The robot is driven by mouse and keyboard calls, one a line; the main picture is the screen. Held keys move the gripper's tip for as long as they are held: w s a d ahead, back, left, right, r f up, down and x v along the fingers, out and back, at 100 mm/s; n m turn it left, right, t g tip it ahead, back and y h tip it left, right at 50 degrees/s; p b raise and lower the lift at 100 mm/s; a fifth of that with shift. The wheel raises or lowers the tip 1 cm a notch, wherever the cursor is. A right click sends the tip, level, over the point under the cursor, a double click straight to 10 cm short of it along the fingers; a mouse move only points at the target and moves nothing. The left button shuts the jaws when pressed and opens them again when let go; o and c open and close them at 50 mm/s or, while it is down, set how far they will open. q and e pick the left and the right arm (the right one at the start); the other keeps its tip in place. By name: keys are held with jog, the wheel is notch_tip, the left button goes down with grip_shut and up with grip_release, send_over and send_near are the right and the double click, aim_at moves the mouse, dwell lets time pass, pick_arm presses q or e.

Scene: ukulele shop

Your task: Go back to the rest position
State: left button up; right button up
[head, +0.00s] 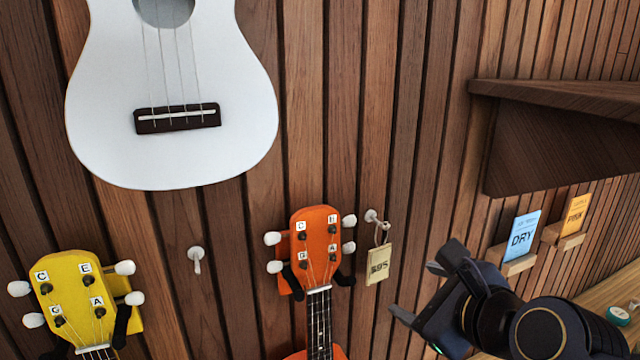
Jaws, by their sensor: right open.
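My right gripper (415,290) is in the lower right of the head view, in front of the slatted wall. Its two dark fingers are spread apart with nothing between them. An orange ukulele (318,240) hangs on a wall holder to the left of it, apart from the gripper. A tan price tag (379,264) hangs from a white peg (372,216) between the orange ukulele and the gripper. My left gripper is not in the picture.
A white ukulele (175,80) hangs at upper left and a yellow one (75,295) at lower left. A bare white peg (196,258) sits between. A dark wooden shelf (560,95) juts out at upper right, above blue (522,236) and orange (575,215) cards on small ledges.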

jog(key=s+d+f+n+g, duration=0.2)
jog(key=s+f+n+g, duration=0.1)
jog(key=s+f+n, duration=0.4)
jog(key=s+d+f+n+g+b, duration=0.1)
jog(key=s+d+f+n+g, duration=0.1)
jog(key=s+f+n, duration=0.6)
notch_tip(320, 180, down, 5)
jog(key=n+g, duration=0.1)
jog(key=n, duration=0.8)
jog(key=shift+s+n+g+y, duration=0.25)
jog(key=shift+n+g+y, duration=0.05)
